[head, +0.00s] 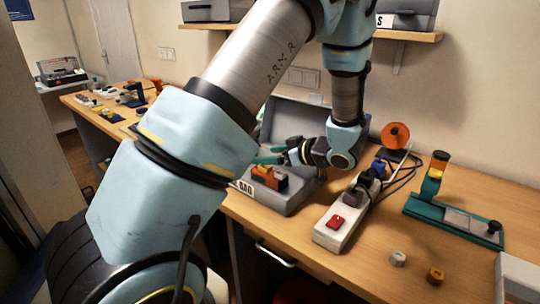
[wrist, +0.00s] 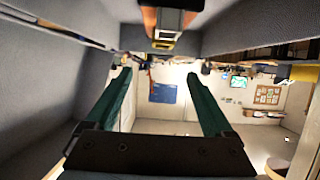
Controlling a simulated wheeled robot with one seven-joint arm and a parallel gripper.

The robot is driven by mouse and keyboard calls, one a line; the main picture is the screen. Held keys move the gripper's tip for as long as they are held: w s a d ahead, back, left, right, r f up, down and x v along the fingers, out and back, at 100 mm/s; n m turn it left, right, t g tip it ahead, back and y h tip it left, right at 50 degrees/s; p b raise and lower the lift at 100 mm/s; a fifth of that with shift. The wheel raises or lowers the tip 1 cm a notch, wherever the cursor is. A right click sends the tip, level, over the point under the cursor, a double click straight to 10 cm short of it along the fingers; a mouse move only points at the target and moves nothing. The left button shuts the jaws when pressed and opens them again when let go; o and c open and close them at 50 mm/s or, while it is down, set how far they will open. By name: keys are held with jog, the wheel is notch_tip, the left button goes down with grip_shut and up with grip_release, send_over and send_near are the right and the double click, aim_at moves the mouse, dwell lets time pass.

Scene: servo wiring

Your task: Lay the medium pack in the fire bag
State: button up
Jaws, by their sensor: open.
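The fire bag (head: 291,203) is a grey open box with a BAG label on its front and its lid raised behind. An orange and dark pack (head: 268,178) lies in it, near the front wall; I take it for the medium pack, though its size is hard to judge. It also shows at the top of the wrist view (wrist: 168,22). My gripper (head: 264,155), with green fingers, is over the bag, behind and slightly above the pack. Its fingers are apart and empty in the wrist view (wrist: 158,80). The pack's underside is hidden.
A white power strip (head: 340,222) with a red switch and dark cables stands right of the bag. Beyond are an orange spool (head: 395,135) and a teal stand (head: 450,217). My arm crosses the table's left part.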

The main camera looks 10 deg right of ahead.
jog(key=shift+r, duration=0.2)
jog(key=r+b+v, duration=0.1)
jog(key=b+v, duration=0.1)
jog(key=v, duration=1)
jog(key=w+a+m+t+h, duration=0.1)
jog(key=w+a+m+h, duration=0.3)
jog(key=w+h, duration=0.7)
jog(key=s+a+f+m+g, duration=0.2)
jog(key=s+a+m+g, duration=0.1)
jog(key=s+a, duration=0.5)
jog(key=s+a+f+m+g+y, duration=0.1)
jog(key=s+a+f+m+g, duration=0.1)
jog(key=s+a+g, duration=0.4)
jog(key=s+a+f, duration=0.1)
jog(key=s+a, duration=0.2)
jog(key=a, duration=0.3)
jog(key=shift+m+y, duration=0.3)
jog(key=shift+m, duration=0.1)
jog(key=shift+w, duration=0.1)
jog(key=shift+c, duration=0.2)
